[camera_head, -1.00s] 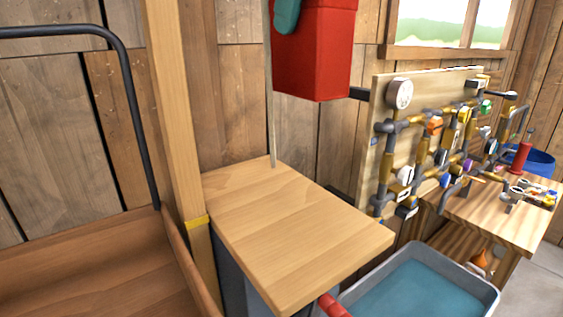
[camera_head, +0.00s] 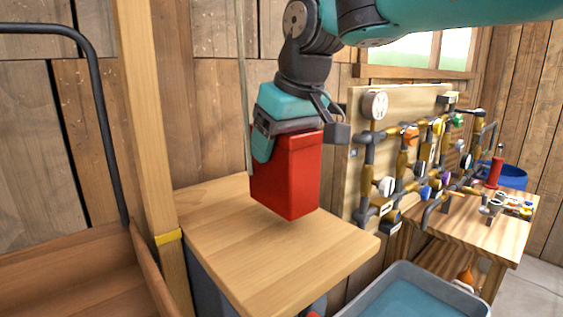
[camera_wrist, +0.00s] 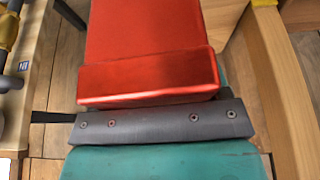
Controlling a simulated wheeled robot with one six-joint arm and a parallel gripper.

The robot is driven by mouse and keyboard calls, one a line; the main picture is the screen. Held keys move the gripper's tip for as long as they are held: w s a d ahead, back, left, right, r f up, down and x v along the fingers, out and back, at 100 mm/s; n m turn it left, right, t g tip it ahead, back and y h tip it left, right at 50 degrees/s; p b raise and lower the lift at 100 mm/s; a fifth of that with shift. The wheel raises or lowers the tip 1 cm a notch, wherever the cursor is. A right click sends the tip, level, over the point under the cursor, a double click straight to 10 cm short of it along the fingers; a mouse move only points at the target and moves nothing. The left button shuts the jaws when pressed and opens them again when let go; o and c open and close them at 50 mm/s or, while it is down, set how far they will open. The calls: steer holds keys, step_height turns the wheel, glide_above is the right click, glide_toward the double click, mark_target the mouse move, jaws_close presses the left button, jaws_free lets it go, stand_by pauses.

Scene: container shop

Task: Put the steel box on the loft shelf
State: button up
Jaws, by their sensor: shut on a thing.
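A red box (camera_head: 290,178), the only box I see that could be the steel box, hangs from my gripper (camera_head: 298,138) in the head view. My gripper is shut on its upper part from above. The box is nearly upright, with its lower end over a pale wooden top (camera_head: 270,250). I cannot tell whether it touches that top. In the wrist view the red box (camera_wrist: 150,35) fills the upper middle, against the grey and teal gripper (camera_wrist: 160,122). I cannot tell which surface is the loft shelf.
A wooden post (camera_head: 150,120) with yellow tape stands left of the pale top, beside a brown wooden tray (camera_head: 90,285) with a dark rail. A pipe board (camera_head: 400,150) stands right, with a grey basin (camera_head: 420,290) below and a workbench (camera_head: 490,230) beyond. The pale top's front is clear.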

steer(key=shift+f, duration=1.6)
steer(key=shift+f, duration=0.1)
steer(key=o, duration=1.4)
steer(key=shift+f, duration=0.1)
